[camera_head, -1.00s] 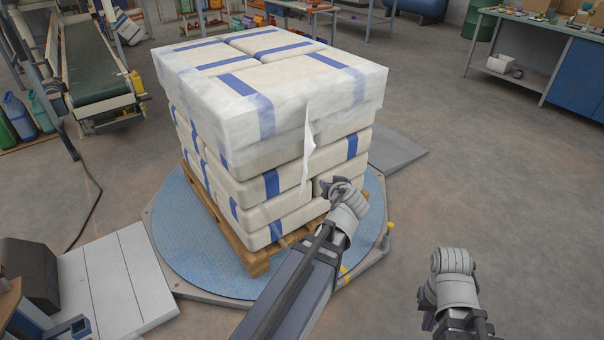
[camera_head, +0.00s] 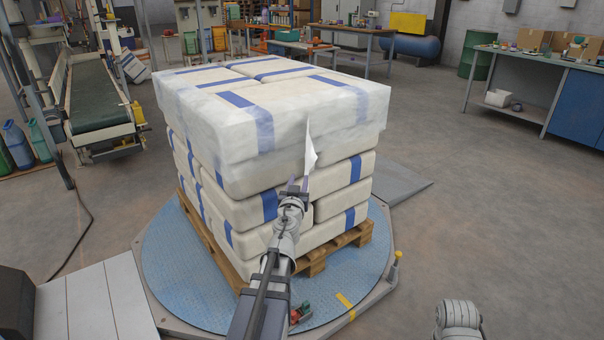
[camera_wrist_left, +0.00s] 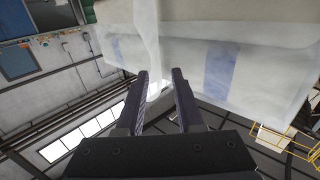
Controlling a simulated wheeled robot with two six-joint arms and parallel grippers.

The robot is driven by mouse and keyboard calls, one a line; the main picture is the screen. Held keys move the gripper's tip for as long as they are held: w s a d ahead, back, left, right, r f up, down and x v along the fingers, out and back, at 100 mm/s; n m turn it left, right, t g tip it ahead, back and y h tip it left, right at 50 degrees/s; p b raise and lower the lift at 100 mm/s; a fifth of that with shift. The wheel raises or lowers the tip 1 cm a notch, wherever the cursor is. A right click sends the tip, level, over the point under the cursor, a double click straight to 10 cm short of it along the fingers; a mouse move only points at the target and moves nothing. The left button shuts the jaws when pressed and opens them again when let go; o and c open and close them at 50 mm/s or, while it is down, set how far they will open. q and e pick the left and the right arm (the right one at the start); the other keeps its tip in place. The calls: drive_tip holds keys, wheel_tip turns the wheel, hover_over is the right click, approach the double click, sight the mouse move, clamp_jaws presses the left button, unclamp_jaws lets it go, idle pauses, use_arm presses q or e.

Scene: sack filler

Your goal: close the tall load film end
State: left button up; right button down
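The tall load is a stack of white sacks with blue bands (camera_head: 270,205) on a wooden pallet (camera_head: 318,262). Clear film (camera_head: 225,120) wraps its top layers. The loose white film end (camera_head: 310,152) hangs as a narrow strip down the near face. My left gripper (camera_head: 293,188) is at the strip's lower tip, close to the sacks. In the left wrist view its two fingers (camera_wrist_left: 159,78) are apart, and the film end (camera_wrist_left: 148,35) hangs down between or just behind them. Only a rounded part of my right arm shows at the bottom right; its fingers are out of sight.
A grey ramp (camera_head: 405,190) lies behind right. A conveyor (camera_head: 100,95) stands at the left, a workbench (camera_head: 560,80) at the right. The floor on the right is clear.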

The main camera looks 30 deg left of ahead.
sight(302, 169)
use_arm(q)
drive_tip(key=shift+w+a+f+h+b, duration=0.35)
drive_tip(key=shift+w+a+f, duration=0.1)
drive_tip(key=shift+a, duration=0.1)
drive_tip(key=x, duration=0.8)
drive_tip(key=shift+s, duration=0.1)
drive_tip(key=shift+c, duration=0.3)
clamp_jaws()
idle(0.8)
